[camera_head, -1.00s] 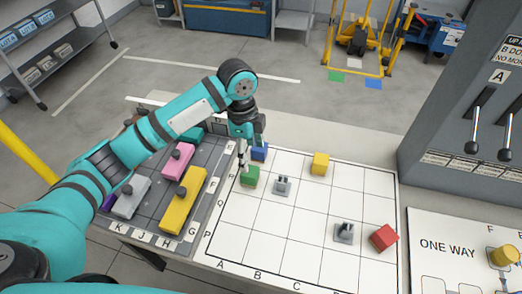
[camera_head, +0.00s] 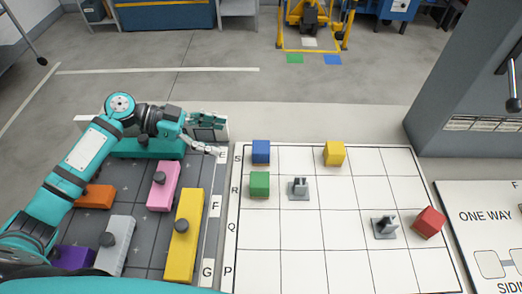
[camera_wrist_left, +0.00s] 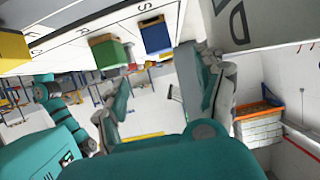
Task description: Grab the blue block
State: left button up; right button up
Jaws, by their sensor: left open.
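The blue block (camera_head: 261,152) stands in the far left square of the white grid board (camera_head: 300,250), in row S. In the left wrist view the blue block (camera_wrist_left: 156,36) shows at the top, beyond the fingers. My left gripper (camera_head: 214,137) is open and empty, to the left of the blue block and apart from it. In the left wrist view its spread fingers (camera_wrist_left: 160,72) have nothing between them. My right gripper is in neither view.
A green block (camera_head: 260,185) stands one square nearer than the blue one. A yellow block (camera_head: 334,153), a red block (camera_head: 429,222) and two grey pegged pieces (camera_head: 299,188) (camera_head: 384,227) are also on the grid. A dark tray (camera_head: 140,225) with several coloured knobbed pieces lies left.

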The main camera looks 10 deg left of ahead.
aim_at(254, 146)
pick_arm(q)
jog(key=x, duration=0.5)
jog(key=shift+d, duration=0.1)
jog(key=shift+w+d+f+p, duration=0.1)
jog(key=shift+d+f+p, duration=0.2)
jog(key=shift+d, duration=0.25)
jog(key=shift+d+f, duration=0.15)
jog(key=shift+d, duration=0.1)
jog(key=x, duration=0.4)
jog(key=shift+w+d+f+p, duration=0.15)
jog(key=shift+d+p, duration=0.2)
jog(key=shift+w+d+f, duration=0.1)
jog(key=shift+d+f, duration=0.05)
jog(key=shift+d, duration=0.15)
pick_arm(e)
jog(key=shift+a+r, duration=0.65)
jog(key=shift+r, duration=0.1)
pick_arm(q)
jog(key=c, duration=1.2)
jog(key=shift+c, duration=0.3)
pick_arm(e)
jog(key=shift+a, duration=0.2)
